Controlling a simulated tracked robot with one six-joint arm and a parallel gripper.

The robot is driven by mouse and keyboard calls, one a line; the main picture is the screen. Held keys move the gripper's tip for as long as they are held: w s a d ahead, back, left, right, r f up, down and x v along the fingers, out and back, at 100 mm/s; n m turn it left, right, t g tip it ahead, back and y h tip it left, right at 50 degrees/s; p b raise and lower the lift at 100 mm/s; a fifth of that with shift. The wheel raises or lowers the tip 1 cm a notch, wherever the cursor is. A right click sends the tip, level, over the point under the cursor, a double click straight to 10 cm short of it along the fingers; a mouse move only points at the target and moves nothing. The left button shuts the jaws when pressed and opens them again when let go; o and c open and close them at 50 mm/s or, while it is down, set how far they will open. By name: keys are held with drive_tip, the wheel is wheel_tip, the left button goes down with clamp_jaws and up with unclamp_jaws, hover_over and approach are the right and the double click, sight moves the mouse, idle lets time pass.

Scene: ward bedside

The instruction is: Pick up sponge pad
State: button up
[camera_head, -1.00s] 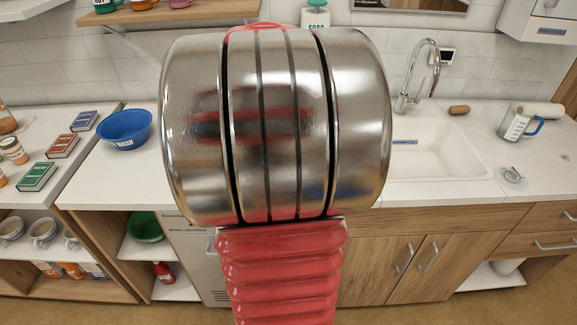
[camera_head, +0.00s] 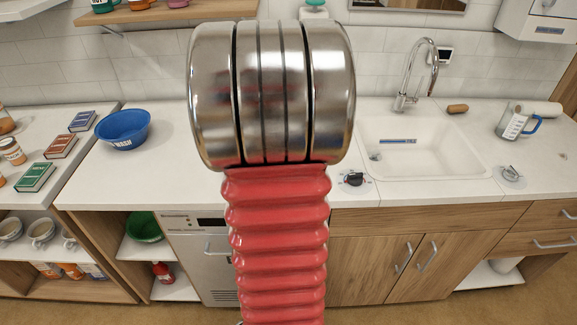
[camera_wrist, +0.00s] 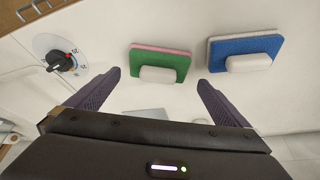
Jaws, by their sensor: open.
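Two sponge pads with white grips show in the wrist view, on the white counter. A green pad with a pink layer (camera_wrist: 172,58) lies just beyond and between my fingertips. A blue pad with a pale grey layer (camera_wrist: 243,47) lies to its right, past the right finger. My gripper (camera_wrist: 158,80) is open, its dark ribbed fingers spread on either side of the green pad's grip, with nothing held. I cannot tell the height between fingers and counter. In the head view my arm hides the pads and gripper.
A black dial with a red mark (camera_wrist: 57,62) is at the left of the wrist view. In the head view, a blue bowl (camera_head: 122,130) stands left on the counter (camera_head: 165,175). The sink (camera_head: 420,150) with its tap (camera_head: 408,85) is at right.

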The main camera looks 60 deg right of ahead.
drive_tip(key=shift+x, duration=2.2)
drive_tip(key=shift+s+a, duration=0.1)
drive_tip(key=shift+a, duration=0.05)
drive_tip(key=shift+c, duration=0.6)
drive_tip(key=c, duration=0.9)
drive_tip(key=shift+r, duration=0.1)
wheel_tip(320, 180, up, 10)
drive_tip(key=shift+f, duration=0.1)
